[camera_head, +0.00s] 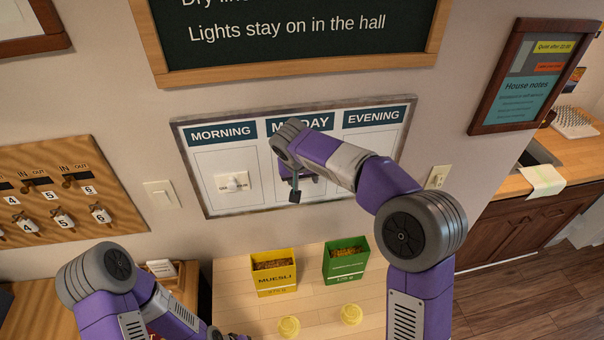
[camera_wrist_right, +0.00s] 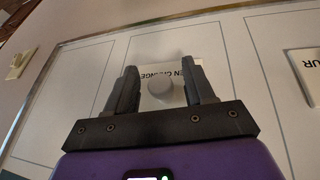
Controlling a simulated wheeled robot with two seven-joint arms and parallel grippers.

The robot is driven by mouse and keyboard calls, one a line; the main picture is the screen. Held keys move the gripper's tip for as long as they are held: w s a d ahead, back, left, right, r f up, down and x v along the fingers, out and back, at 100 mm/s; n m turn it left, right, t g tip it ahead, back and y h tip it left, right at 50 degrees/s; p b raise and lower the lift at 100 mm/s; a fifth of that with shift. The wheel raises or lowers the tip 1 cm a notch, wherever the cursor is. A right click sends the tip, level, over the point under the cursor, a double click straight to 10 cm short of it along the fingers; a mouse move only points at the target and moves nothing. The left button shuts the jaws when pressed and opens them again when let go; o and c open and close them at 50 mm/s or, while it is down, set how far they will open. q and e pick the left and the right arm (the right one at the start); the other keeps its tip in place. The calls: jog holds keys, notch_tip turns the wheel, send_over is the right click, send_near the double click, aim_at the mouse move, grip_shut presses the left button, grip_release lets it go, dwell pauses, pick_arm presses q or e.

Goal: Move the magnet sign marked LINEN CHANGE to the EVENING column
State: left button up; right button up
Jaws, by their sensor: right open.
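The whiteboard (camera_head: 330,196) on the wall has MORNING, MIDDAY and EVENING columns. The LINEN CHANGE sign (camera_wrist_right: 183,72) is a white plate with a round grey knob; it sits in the middle column and appears upside down in the right wrist view, its first letters hidden. In the head view my right arm and gripper cover it. My right gripper (camera_wrist_right: 161,84) is open, with a finger on each side of the knob; I cannot tell whether they touch it. The EVENING column (camera_head: 378,144) looks empty where visible.
Another knobbed sign (camera_head: 233,183) is in the MORNING column; its visible letters end in OUR. Light switches (camera_head: 161,195) (camera_head: 437,177) flank the board. Below, a counter holds a yellow MUESLI box (camera_head: 275,284), a green box (camera_head: 345,269) and two yellow round items. A chalkboard (camera_head: 300,50) hangs above.

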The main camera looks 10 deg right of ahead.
jog(key=shift+c, duration=0.4)
grip_shut()
